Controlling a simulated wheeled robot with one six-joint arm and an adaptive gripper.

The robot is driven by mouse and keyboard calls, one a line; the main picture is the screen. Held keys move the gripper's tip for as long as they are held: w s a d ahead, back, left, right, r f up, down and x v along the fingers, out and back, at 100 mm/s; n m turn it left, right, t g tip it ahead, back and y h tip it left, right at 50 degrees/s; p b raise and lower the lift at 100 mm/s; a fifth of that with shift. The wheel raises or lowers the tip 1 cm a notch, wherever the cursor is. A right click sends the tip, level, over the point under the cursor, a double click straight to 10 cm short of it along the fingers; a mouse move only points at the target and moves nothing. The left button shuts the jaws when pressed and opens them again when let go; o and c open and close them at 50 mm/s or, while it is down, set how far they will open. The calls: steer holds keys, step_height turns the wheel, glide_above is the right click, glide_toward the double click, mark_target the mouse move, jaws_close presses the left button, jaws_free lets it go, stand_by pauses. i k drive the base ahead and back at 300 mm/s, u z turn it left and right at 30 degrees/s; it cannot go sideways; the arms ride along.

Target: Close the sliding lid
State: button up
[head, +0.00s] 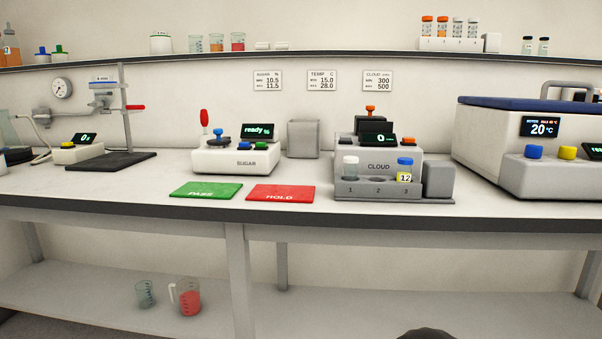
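The device marked CLOUD (378,168) stands on the bench right of centre, its display reading 0. An orange knob (370,111) stands on a dark part (369,124) at its top back, which looks like the sliding lid. The display hides part of it, and I cannot tell how far open it is. In front is a rack (348,188) with slots 1, 2 and 3. A clear white-capped vial (350,168) is in slot 1, slot 2 is empty, and a blue-capped vial labelled 12 (404,170) is in slot 3. My gripper is not in view.
A grey block (438,180) stands right of the rack. Left are a red HOLD mat (281,194), a green PASS mat (206,190), the SUGAR device (237,156) and a grey bin (303,139). A large 20 °C machine (520,150) stands right. An upper shelf (300,58) runs behind.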

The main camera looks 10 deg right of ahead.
mark_target(370, 108)
steer(key=u, duration=1.9)
steer(key=i, duration=2.1)
steer(key=z, duration=3.95)
